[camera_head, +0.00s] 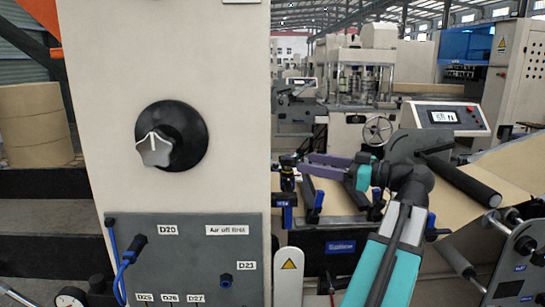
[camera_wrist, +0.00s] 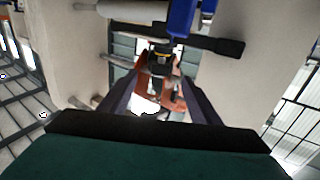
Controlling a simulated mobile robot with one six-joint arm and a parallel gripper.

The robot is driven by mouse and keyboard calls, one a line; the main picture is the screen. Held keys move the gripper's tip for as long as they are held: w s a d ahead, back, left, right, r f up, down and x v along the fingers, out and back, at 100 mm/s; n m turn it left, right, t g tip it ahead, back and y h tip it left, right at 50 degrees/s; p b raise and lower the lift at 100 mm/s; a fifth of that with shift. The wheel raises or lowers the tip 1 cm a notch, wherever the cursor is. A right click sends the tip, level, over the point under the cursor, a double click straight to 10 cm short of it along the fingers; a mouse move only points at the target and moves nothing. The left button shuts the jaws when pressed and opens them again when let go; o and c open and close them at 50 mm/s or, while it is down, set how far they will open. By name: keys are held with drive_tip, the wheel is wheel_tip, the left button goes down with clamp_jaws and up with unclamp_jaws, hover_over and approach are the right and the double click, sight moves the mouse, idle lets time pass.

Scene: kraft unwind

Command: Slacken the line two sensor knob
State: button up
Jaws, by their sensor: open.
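A grey star-shaped knob (camera_head: 154,149) sits on a round black base (camera_head: 190,125) on the beige machine panel (camera_head: 230,60). A white line marks its face. No label beside it shows whether it is the line two sensor knob. My gripper (camera_head: 303,163) is to the right of this panel in the head view, apart from the knob, with its fingers pointing left. In the wrist view my gripper (camera_wrist: 158,78) has its two dark fingers spread apart with nothing held between them. I cannot make out the knob in the wrist view.
Below the knob is a grey plate (camera_head: 190,250) with labels "D20" and "Air off first" and a blue hose (camera_head: 113,260). Brown paper rolls (camera_head: 35,125) stand at left. Rollers and a kraft web (camera_head: 515,165) lie at right. A blue part (camera_wrist: 181,16) shows in the wrist view.

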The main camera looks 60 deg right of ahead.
drive_tip(key=w+a+p, duration=0.1)
drive_tip(key=w+p, duration=0.1)
drive_tip(key=w, duration=1)
drive_tip(key=shift+a, duration=0.3)
drive_tip(key=shift+w, duration=0.1)
drive_tip(key=c, duration=1.1)
